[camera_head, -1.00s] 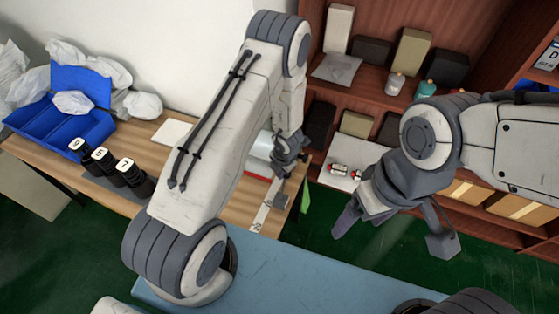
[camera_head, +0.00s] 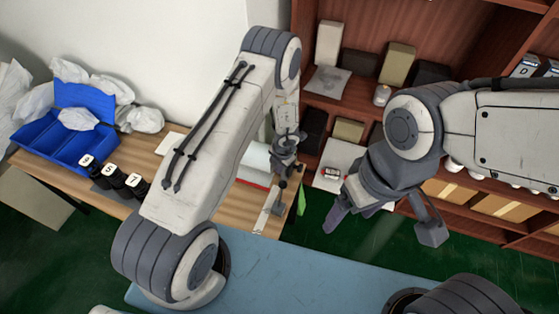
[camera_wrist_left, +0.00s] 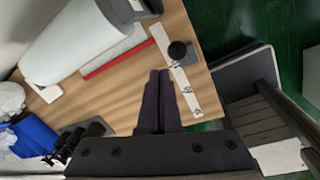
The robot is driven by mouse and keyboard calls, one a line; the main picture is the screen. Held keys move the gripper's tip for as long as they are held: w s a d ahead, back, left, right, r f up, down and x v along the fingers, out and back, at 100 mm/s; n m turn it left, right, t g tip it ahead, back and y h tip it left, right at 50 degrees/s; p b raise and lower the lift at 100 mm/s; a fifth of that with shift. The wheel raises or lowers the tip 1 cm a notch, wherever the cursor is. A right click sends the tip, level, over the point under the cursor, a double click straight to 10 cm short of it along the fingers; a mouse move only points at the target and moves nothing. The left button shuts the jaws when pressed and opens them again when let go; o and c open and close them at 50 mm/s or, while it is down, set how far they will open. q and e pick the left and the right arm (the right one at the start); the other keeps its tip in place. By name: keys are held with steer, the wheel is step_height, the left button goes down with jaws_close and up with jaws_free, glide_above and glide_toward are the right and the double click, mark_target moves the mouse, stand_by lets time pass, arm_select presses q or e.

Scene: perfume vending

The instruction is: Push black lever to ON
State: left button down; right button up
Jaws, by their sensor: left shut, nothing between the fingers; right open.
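The black lever shows as a round black knob (camera_wrist_left: 178,50) in the left wrist view. In the head view my left gripper (camera_head: 284,165) is above the table's right end. My right gripper (camera_head: 385,228) is open and empty, off the table.
A white rounded body (camera_wrist_left: 72,45) with a red strip (camera_wrist_left: 117,60) lies left of the lever. Black numbered bottles (camera_head: 114,176) and a blue bin (camera_head: 75,140) stand further left. A brown shelf (camera_head: 470,90) with boxes is at the right. Green floor lies between.

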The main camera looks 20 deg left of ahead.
steer(key=shift+r, duration=0.35)
stand_by(0.4)
